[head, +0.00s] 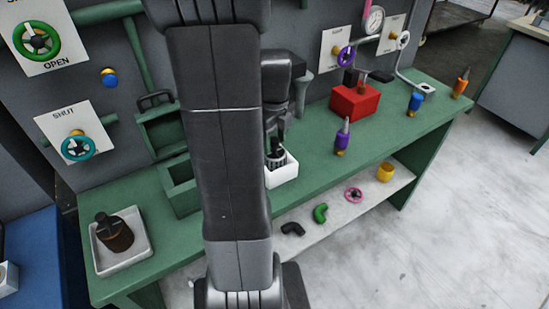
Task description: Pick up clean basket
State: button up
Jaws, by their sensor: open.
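A dark, grey-topped cylindrical part (277,158) stands in a white tray (284,177) at the middle of the green bench; it looks like a basket. A second dark, brownish cylindrical part (115,234) with a knob on top sits in another white tray (139,254) at the bench's left end. I cannot tell for sure which one is the clean basket. My gripper (274,142) is open, pointing down just above the part in the middle tray. My arm hides part of the gripper and the left side of that tray. Contact cannot be made out.
Green open boxes (178,190) stand left of my arm. Handwheels and a gauge (375,20) are on the grey wall panel. A lower shelf (330,229) holds small fittings.

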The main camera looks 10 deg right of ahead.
jog(key=shift+f, duration=0.65)
grip_shut()
jog(key=shift+r, duration=0.1)
